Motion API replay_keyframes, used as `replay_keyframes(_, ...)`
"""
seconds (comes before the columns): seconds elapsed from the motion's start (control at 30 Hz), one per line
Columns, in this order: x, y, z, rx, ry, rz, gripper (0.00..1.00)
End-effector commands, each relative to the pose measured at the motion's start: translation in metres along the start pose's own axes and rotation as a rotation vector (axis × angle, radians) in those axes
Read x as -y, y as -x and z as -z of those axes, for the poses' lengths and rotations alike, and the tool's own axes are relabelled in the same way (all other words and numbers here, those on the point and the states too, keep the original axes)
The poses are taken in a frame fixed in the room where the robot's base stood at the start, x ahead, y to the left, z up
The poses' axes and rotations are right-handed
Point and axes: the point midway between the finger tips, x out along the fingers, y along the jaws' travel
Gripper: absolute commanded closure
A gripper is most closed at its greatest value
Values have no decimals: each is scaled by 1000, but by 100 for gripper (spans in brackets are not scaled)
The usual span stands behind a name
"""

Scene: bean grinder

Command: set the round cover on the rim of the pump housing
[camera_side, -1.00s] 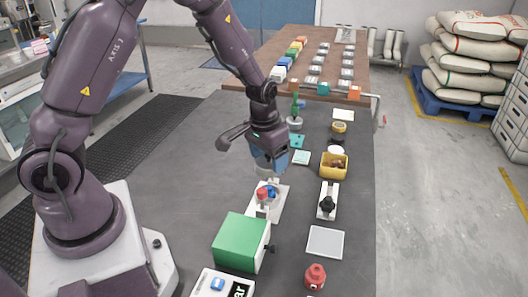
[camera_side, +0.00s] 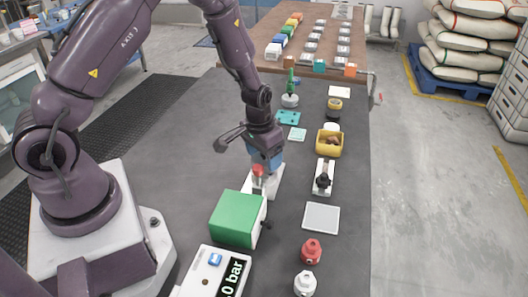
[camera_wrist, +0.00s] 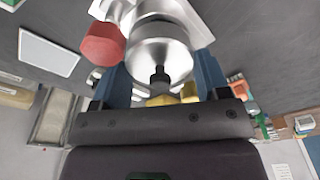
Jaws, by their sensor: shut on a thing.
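My gripper (camera_side: 265,163) is low over the white base of the pump (camera_side: 276,184), just behind the green box. In the wrist view, the blue fingers of my gripper (camera_wrist: 161,80) stand on either side of a round silver part (camera_wrist: 160,55) with a black knob on it. I take this to be the round cover, and my gripper is shut on it. A red cap (camera_side: 258,171) is beside the fingers; it also shows in the wrist view (camera_wrist: 103,45). The housing rim is mostly hidden by the fingers and the silver part, so I cannot tell whether they touch.
The green box (camera_side: 237,218) stands close in front, with a pressure display (camera_side: 215,275) nearer still. To the right are a black-knobbed fitting (camera_side: 323,179), a yellow bin (camera_side: 330,144), a grey plate (camera_side: 321,217) and a red fitting (camera_side: 311,251). Dark bench left of the gripper is clear.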

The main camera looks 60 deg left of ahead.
Motion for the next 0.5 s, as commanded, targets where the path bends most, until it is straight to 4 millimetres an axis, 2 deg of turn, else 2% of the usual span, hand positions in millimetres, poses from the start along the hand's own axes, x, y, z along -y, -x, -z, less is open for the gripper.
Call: replay_keyframes(0.5,0,-6,0,0,0,1,61)
